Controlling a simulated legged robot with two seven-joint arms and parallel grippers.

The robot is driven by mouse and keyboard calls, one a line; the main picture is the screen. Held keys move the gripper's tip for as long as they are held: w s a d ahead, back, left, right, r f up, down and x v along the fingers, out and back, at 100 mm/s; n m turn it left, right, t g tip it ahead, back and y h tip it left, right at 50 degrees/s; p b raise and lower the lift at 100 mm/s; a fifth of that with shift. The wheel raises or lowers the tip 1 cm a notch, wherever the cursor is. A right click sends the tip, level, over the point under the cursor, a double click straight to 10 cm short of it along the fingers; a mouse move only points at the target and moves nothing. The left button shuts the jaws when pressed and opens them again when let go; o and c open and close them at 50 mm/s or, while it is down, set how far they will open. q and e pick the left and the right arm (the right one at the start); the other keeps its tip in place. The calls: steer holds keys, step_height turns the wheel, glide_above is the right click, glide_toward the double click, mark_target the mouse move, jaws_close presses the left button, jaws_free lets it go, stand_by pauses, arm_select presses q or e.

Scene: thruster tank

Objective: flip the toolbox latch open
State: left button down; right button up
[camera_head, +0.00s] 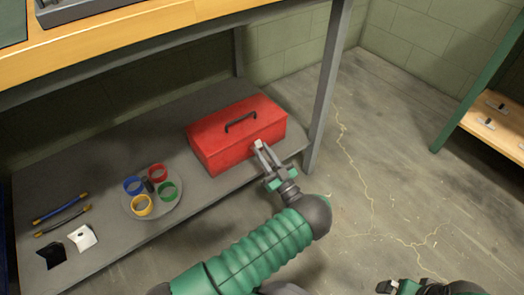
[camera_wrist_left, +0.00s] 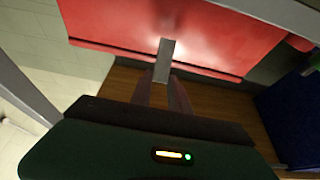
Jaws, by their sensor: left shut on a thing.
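A closed red toolbox (camera_head: 225,140) with a dark handle (camera_head: 240,122) on its lid sits on the grey lower shelf. A small pale latch (camera_head: 258,144) is on its front side. My left gripper (camera_head: 264,153) reaches the front of the toolbox, with its fingertips shut on the latch. In the left wrist view the latch (camera_wrist_left: 166,47) stands between the fingers against the red front (camera_wrist_left: 115,24). The fingertips partly hide the latch in the head view. My right gripper (camera_head: 390,286) shows at the bottom edge, away from the toolbox; its fingers are too unclear to read.
A round plate (camera_head: 178,206) with several coloured rings stands left of the toolbox on the shelf (camera_head: 105,235). Cables and small black and white pieces lie farther left. A grey table leg (camera_head: 328,85) stands close right of the toolbox. The floor at right is clear.

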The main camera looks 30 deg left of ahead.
arm_select(q)
steer(key=shift+d+f+y, duration=0.15)
steer(key=shift+f+y, duration=0.15)
steer(key=shift+y, duration=0.1)
steer(key=c, duration=1.2)
jaws_free()
steer(key=shift+c, duration=0.2)
